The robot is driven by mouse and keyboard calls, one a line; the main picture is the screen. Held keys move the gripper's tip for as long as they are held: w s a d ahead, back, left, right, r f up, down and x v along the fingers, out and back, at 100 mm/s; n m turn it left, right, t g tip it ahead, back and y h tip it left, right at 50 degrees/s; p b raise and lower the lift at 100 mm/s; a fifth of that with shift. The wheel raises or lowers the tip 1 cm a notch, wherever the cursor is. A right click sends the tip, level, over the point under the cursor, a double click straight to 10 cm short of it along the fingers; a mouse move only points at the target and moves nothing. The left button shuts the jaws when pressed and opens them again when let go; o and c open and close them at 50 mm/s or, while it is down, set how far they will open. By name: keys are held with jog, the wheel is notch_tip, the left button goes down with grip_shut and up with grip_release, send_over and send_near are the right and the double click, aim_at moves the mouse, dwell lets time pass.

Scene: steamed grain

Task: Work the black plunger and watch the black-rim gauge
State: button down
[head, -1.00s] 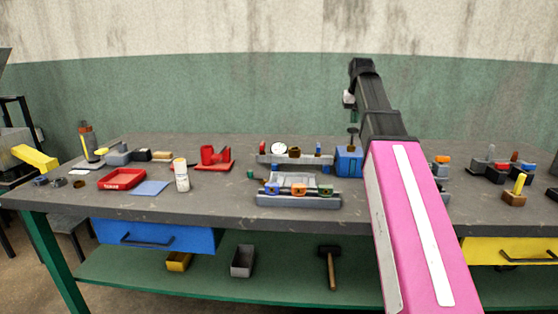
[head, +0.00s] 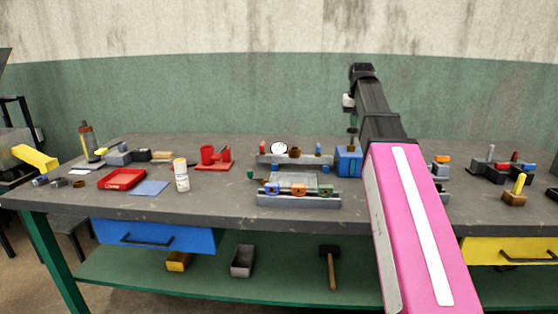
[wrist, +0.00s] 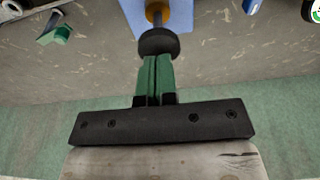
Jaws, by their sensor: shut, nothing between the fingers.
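In the head view my gripper (head: 352,118) is over the plunger. The round white gauge (head: 279,149) stands left of the blue box. Its dark rim is partly cut off at the wrist view's top right corner (wrist: 315,11). Its needle is too small to read.
A grey rack (head: 298,200) with coloured blocks stands in front of the gauge. A red stand (head: 214,160), a white bottle (head: 182,177) and a red tray (head: 122,179) lie further left. Several small fixtures are at right. My pink arm hides part of the table.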

aim_at(353, 130)
jog(key=shift+f, duration=1.85)
jog(key=shift+r, duration=3.8)
jog(key=shift+f, duration=1.3)
jog(key=shift+f, duration=0.1)
jog(key=shift+f, duration=2.45)
jog(key=shift+r, duration=3.85)
